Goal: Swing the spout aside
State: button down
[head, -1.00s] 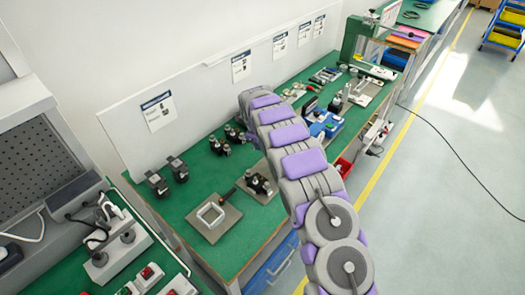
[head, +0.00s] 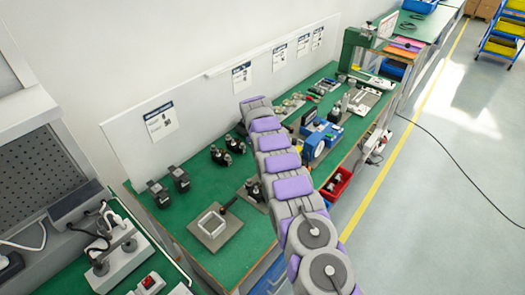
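I cannot make out for sure which thing is the spout. On the green bench (head: 262,232) a square metal frame on a grey plate (head: 213,223) stands near the front edge, with a dark-ended lever (head: 229,203) at its upper right corner. Beside it a small dark device (head: 252,191) is partly hidden by my arm. My grey and purple arm reaches from the bottom right over the bench to the upper left. My gripper does not show; the far end of the arm hides whatever lies beyond it.
Two black blocks (head: 169,188) and several small dark fittings (head: 227,150) stand further back. A blue machine (head: 319,138) is right of my arm, with a red bin (head: 337,184) below. A green press (head: 354,52) stands farther along.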

jog(key=shift+w, duration=0.1)
dwell(0.3)
jog(key=c, duration=1.2)
grip_release()
jog(key=shift+r, duration=0.15)
jog(key=shift+s+a+r+p, duration=0.35)
jog(key=shift+a+r+p, duration=0.15)
jog(key=shift+r, duration=2.3)
jog(key=shift+s+a+r+p, duration=0.4)
jog(key=shift+r+p, duration=0.25)
jog(key=shift+r, duration=2.1)
jog(key=shift+s+a+r+p, duration=0.35)
jog(key=shift+a+r+p, duration=0.15)
jog(key=shift+r, duration=2.3)
